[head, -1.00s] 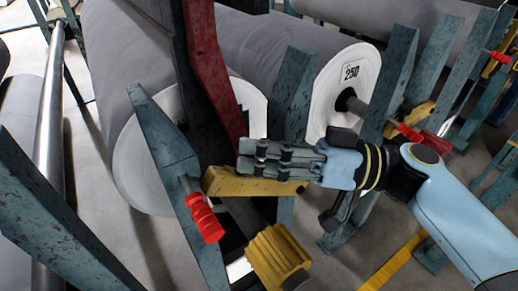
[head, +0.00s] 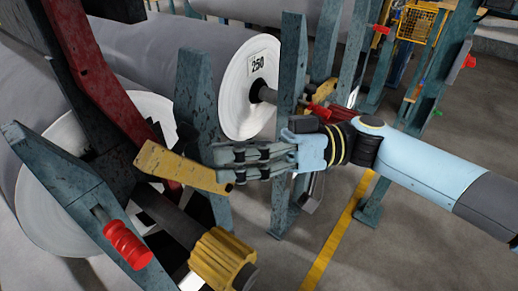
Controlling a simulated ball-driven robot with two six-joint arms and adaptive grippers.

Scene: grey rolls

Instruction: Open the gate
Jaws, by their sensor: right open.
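A yellow bar (head: 180,167), which looks like the gate, slopes down to the right beside a red lever (head: 105,75). Its right end meets the fingers of my right gripper (head: 222,166). The gripper is open, its fingers over that end; whether they touch it I cannot tell. A blue-grey post (head: 65,185) with a red handle (head: 127,244) stands at the lower left, apart from the bar. My left gripper is out of view.
Large grey rolls (head: 165,50) lie behind. Several blue-grey posts, one (head: 290,110) near my right wrist, stand around the bar. A ribbed yellow knob (head: 217,258) sits below. Floor at the lower right is clear, with a yellow line (head: 330,245).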

